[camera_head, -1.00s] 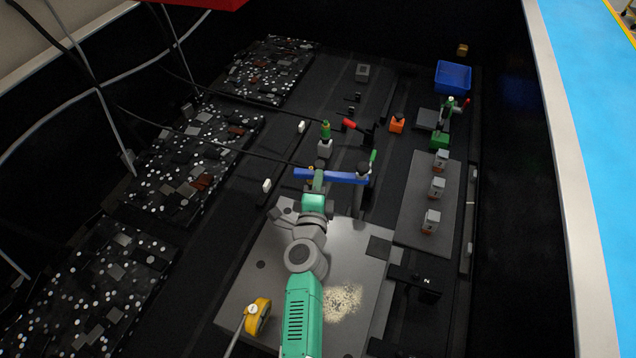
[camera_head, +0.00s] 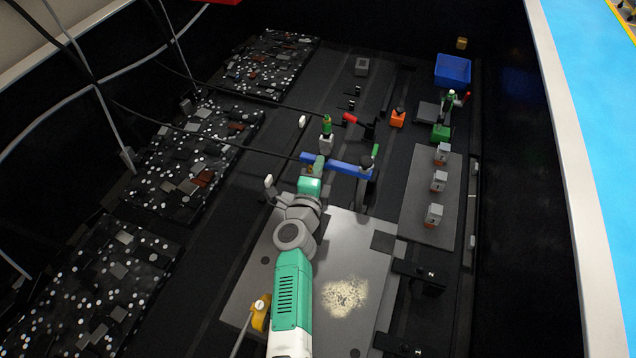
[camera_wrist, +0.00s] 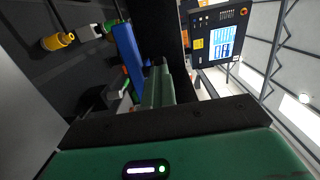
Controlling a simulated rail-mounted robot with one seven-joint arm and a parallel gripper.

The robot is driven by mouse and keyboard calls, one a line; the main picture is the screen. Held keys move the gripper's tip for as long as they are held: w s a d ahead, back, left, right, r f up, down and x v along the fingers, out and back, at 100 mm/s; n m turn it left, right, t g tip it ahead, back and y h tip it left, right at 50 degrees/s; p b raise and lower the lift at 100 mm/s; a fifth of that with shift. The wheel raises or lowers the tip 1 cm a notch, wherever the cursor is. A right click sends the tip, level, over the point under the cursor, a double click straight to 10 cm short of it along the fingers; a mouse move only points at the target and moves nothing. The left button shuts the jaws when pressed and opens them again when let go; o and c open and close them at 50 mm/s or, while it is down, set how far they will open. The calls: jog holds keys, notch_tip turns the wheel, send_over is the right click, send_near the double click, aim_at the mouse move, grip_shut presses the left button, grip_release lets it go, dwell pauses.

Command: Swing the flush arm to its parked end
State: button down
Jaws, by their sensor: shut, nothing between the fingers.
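The flush arm appears to be the long blue bar (camera_head: 340,165), lying roughly crosswise in the middle of the bench. Its right end meets a dark post (camera_head: 366,163), and its left end points slightly away from me. My gripper (camera_head: 319,165) is shut and empty at the left part of the bar, on its near side. I cannot tell whether it touches the bar. In the wrist view the blue bar (camera_wrist: 127,48) runs just left of my shut green fingers (camera_wrist: 164,84). No parked-end marking can be made out.
A green-topped grey fitting (camera_head: 326,141) stands just behind the bar. A red-handled lever (camera_head: 351,119) and an orange block (camera_head: 398,119) lie beyond it. A grey plate (camera_head: 422,225) with small blocks is at right. A control panel (camera_wrist: 221,42) shows in the wrist view.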

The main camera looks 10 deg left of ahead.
notch_tip(320, 180, up, 4)
jog(key=r+p, duration=0.1)
jog(key=p, duration=0.3)
jog(key=s+d+p, duration=0.2)
jog(key=s+p, duration=0.3)
jog(key=s, duration=1.1)
jog(key=shift+f+p, duration=0.15)
jog(key=shift+p, duration=0.15)
